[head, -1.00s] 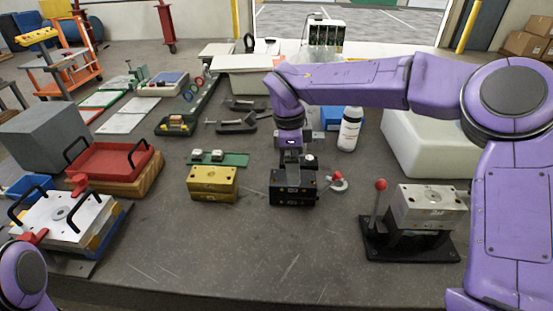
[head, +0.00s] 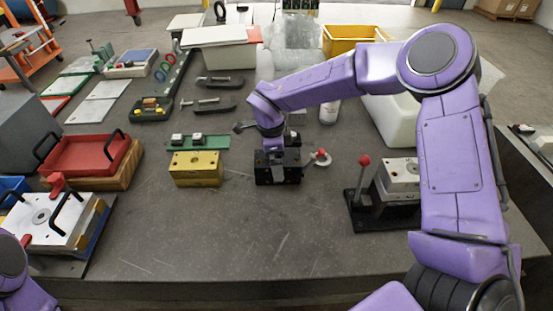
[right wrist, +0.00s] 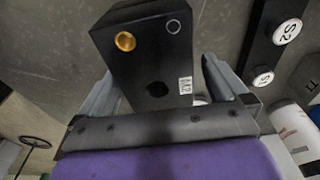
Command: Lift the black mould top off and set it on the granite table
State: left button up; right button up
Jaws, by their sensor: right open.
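The black mould (head: 278,175) stands on the grey granite table (head: 255,235) near the middle, just right of the yellow mould base. My right gripper (head: 277,155) is directly over it, pointing down. In the right wrist view the black mould top (right wrist: 150,45) shows a gold bushing, a dark round hole and a small white label. The open fingers of my right gripper (right wrist: 160,85) lie on either side of the block; whether they touch it I cannot tell. The seam between top and lower half is too small to make out. My left gripper is out of view.
A yellow mould base (head: 196,170) is close to the left. A black stand with a red-knobbed lever (head: 364,161) and a steel mould (head: 400,175) is at right. A red tray (head: 88,155) is at left. The front middle of the table is bare.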

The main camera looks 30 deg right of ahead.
jog(key=shift+s+r, duration=0.1)
jog(key=shift+s, duration=0.2)
jog(key=shift+c, duration=1.2)
jog(key=c, duration=1.4)
jog(key=shift+r, duration=0.1)
jog(key=shift+c, duration=0.2)
